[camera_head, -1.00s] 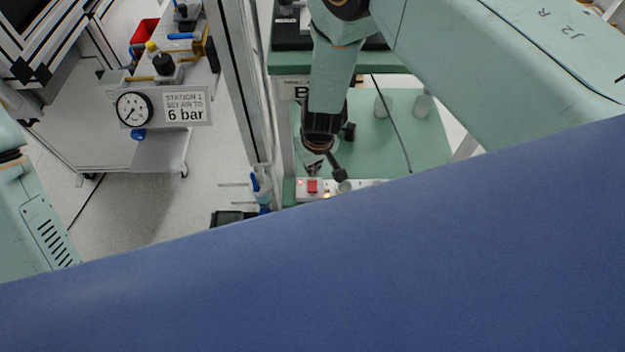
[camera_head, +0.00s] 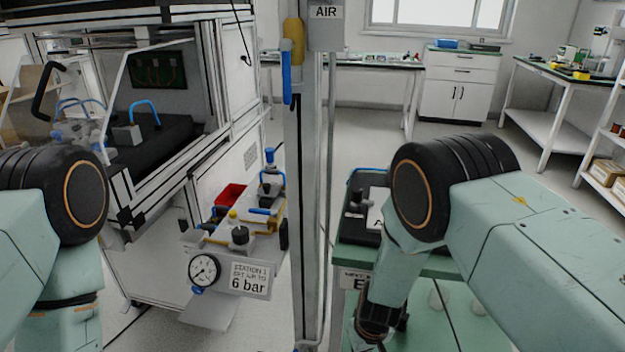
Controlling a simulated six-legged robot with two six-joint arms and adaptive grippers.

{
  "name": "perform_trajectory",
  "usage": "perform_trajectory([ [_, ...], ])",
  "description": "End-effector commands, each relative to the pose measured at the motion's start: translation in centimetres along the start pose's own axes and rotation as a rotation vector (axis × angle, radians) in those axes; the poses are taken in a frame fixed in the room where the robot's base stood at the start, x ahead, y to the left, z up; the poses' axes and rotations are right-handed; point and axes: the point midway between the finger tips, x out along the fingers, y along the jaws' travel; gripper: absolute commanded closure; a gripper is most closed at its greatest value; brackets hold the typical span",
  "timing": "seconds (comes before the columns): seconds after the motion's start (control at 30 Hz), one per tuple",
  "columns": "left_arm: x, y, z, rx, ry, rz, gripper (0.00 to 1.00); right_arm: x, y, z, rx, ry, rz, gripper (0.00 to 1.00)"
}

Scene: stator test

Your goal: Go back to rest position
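The task names no object. My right arm comes in from the right and its forearm hangs down over the green bench (camera_head: 450,300). The dark body of my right gripper (camera_head: 380,329) shows at the bottom edge, above the bench. Its fingertips are cut off or hidden, so I cannot tell open from shut. My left arm is at the left edge and its lower part points down. My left gripper is out of view.
Open floor (camera_head: 490,150) lies beyond the right bench.

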Motion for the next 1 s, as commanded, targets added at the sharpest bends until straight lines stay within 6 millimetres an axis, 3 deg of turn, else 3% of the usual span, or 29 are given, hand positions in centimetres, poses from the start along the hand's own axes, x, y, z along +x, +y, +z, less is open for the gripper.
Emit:
perform_trajectory([
  [0.07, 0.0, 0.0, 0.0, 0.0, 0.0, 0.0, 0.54, 0.0, 0.5, -0.6, 0.033, 0.033, 0.022, 1.0],
  [0.17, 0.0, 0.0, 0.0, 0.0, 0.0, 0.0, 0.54, 0.2, 1.6, 0.9, 0.067, 0.057, 0.069, 1.0],
  [0.43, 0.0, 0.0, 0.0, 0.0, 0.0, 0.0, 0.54, -0.6, 4.4, 11.4, 0.145, 0.044, 0.139, 1.0],
  [0.7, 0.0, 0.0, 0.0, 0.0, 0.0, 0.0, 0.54, -5.0, 3.3, 24.0, 0.219, -0.04, 0.074, 1.0],
  [0.9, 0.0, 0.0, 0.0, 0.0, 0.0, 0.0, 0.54, -8.2, 1.6, 29.8, 0.244, -0.132, 0.017, 1.0],
  [1.0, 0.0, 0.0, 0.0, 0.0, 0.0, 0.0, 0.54, -8.6, 1.5, 30.7, 0.263, -0.152, 0.012, 1.0],
])
